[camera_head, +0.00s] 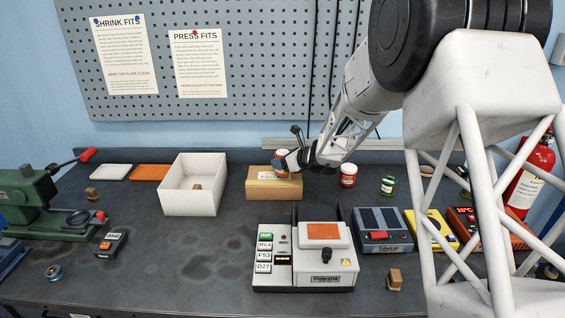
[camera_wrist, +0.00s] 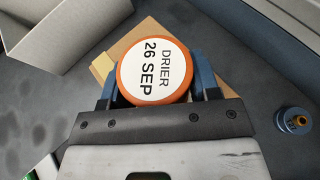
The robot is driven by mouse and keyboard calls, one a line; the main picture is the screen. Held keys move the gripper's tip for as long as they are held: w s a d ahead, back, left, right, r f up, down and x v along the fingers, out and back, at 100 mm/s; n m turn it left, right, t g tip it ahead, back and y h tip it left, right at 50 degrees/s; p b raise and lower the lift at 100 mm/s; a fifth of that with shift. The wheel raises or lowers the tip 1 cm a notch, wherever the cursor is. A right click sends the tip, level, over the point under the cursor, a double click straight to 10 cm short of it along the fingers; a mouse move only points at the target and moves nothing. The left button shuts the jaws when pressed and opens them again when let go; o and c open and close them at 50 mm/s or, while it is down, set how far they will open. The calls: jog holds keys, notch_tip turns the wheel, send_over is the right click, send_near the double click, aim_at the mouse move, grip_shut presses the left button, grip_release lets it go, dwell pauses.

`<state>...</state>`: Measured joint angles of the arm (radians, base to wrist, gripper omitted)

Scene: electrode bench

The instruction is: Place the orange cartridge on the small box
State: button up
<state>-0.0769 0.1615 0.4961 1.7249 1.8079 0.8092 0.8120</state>
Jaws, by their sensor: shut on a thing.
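The orange cartridge (camera_wrist: 153,70) has a white round top label reading "DRIER 26 SEP". My gripper (camera_wrist: 154,87) is shut on it, one blue finger on each side, in the wrist view. In the head view the cartridge (camera_head: 281,153) shows partly at the fingertips of my gripper (camera_head: 281,163). The small box (camera_head: 262,187) is a tan cardboard box toward the back of the bench. The cartridge is over the top of this box, which also shows beneath it in the wrist view (camera_wrist: 143,32). I cannot tell whether the cartridge touches the box.
An open white box (camera_head: 190,200) stands left of the small box. A red-and-white jar (camera_head: 348,175) and a green jar (camera_head: 387,186) stand to the right. A white instrument (camera_head: 323,266) with an orange panel stands in front. The bench's left middle is mostly clear.

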jog(key=shift+f, duration=0.25)
jog(key=shift+f, duration=0.15)
jog(key=o, duration=1)
jog(key=shift+o, duration=0.2)
jog(key=v, duration=1.2)
jog(key=shift+s, duration=0.15)
